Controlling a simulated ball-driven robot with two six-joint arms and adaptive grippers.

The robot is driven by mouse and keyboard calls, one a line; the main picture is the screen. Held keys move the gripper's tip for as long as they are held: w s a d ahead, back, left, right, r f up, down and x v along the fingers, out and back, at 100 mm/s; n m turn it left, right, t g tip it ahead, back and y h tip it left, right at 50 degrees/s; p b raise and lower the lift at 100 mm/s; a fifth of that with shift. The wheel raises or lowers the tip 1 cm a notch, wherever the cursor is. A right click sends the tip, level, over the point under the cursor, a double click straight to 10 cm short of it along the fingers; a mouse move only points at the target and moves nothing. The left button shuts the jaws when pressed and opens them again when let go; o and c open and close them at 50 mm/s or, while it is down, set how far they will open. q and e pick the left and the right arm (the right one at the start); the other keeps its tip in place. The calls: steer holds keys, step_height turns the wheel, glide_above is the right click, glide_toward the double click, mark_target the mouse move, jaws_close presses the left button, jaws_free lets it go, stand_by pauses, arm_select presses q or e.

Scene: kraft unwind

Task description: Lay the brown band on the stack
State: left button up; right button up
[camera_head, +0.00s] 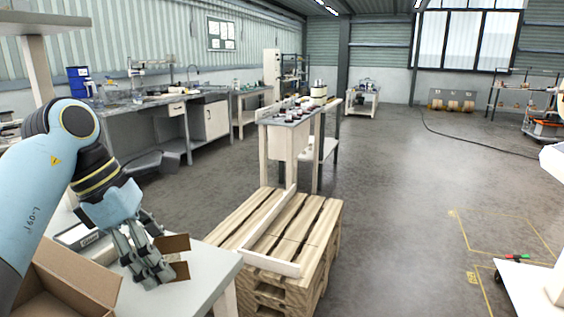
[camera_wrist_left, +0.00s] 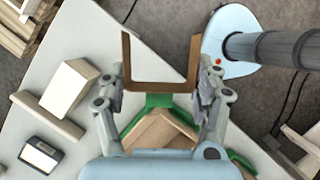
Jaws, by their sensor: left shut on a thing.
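The brown band (camera_wrist_left: 160,87) is a folded, U-shaped strip between the fingers of my left gripper (camera_wrist_left: 163,90). In the head view its brown ends (camera_head: 178,270) show beside my left gripper (camera_head: 158,280), which is shut on it above the white table. A pallet stack (camera_head: 318,235) stands on the floor right of the table, with pale strips on top.
The white table (camera_head: 222,268) holds an open cardboard box (camera_head: 85,268) and a small device (camera_head: 80,236). The wrist view also shows a pale block (camera_wrist_left: 66,88) and a bar (camera_wrist_left: 48,118) on it. Open floor lies right of the pallets.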

arm_select(q)
steer(key=f+b, duration=0.3)
steer(key=f, duration=0.1)
steer(key=f+b, duration=0.4)
steer(key=f, duration=0.1)
steer(key=shift+s+b, duration=0.2)
steer(key=shift+b, duration=0.1)
steer(key=shift+r, duration=0.2)
arm_select(e)
step_height(320, 180, down, 8)
steer(key=s, duration=0.2)
steer(key=shift+f, duration=0.15)
